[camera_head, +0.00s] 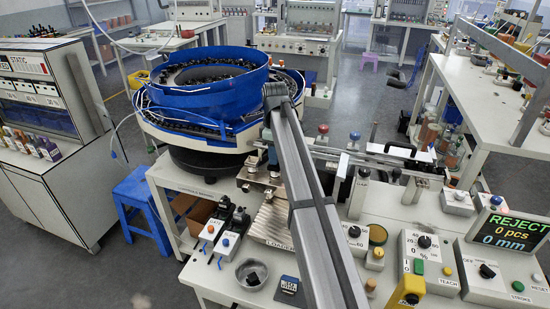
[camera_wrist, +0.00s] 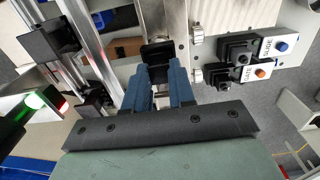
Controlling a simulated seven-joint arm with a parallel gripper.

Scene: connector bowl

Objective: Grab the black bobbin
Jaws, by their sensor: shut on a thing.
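My gripper (camera_wrist: 164,68) shows in the wrist view with its two blue fingers reaching up the picture. Its fingertips are closed on a black piece (camera_wrist: 157,49), which I take to be the black bobbin. The piece sticks out beyond the tips, and its lower part is hidden between the fingers. In the head view my arm blocks much of the middle, and I cannot make out the gripper tips or the bobbin clearly there.
A blue bowl feeder (camera_head: 190,103) with many black parts stands at the back left. A small metal bowl (camera_head: 238,279) holds something dark at the table's front. Switch boxes (camera_head: 212,231) stand left of the ribbed plate (camera_head: 267,226). Control boxes and a REJECT display (camera_head: 509,229) fill the right.

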